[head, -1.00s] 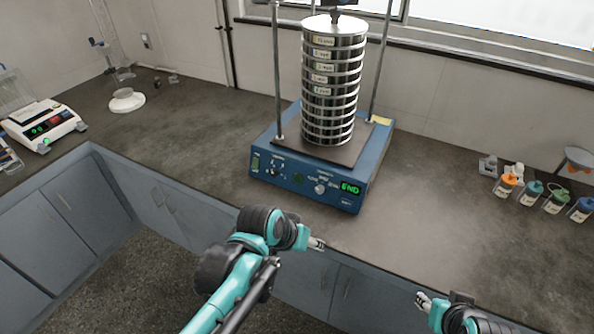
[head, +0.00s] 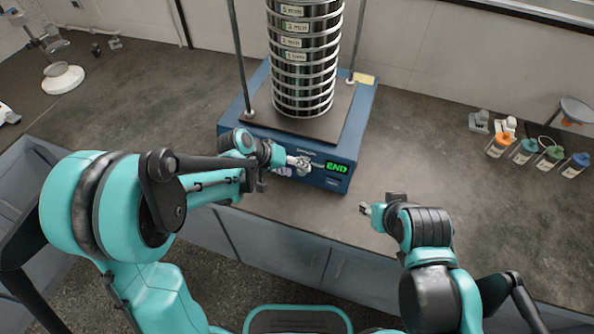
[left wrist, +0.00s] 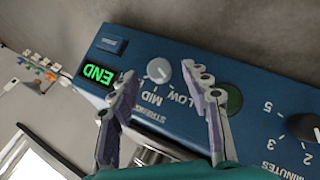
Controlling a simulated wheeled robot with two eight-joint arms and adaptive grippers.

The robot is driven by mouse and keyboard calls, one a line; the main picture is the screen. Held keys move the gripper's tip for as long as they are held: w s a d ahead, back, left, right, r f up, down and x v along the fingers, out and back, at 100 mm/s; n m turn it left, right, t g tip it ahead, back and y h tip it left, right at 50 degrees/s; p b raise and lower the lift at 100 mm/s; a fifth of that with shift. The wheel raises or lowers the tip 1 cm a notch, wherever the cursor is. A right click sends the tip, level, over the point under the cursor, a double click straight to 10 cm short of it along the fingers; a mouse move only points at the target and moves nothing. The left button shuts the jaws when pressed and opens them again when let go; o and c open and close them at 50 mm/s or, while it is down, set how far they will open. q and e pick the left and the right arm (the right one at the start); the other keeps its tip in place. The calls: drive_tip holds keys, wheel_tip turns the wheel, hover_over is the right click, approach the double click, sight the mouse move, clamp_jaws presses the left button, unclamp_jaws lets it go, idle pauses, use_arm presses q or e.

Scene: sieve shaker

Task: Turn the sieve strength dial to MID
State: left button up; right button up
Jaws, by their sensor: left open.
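The blue sieve shaker (head: 345,130) stands on the counter with the stack of metal sieves (head: 303,70) upright on it. The silver strength dial (left wrist: 158,70) is on its front panel, with MID (left wrist: 151,99) and LOW printed beside it. Its exact pointer direction is too small to read surely. My left gripper (left wrist: 162,80) is open in front of the panel, one finger to each side of the dial; contact is not clear. In the head view my left gripper (head: 302,163) covers the dial area. My right gripper (head: 365,208) is at the counter's front edge, apart from the shaker.
The green END display (head: 337,168) is beside the dial. A green button (left wrist: 232,98) and the minutes dial (left wrist: 306,126) are on the same panel. Several capped bottles (head: 524,150) stand at the right. The counter between them and the shaker is clear.

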use_arm(q)
drive_tip(key=shift+x, duration=1.15)
drive_tip(key=shift+c, duration=0.4)
clamp_jaws()
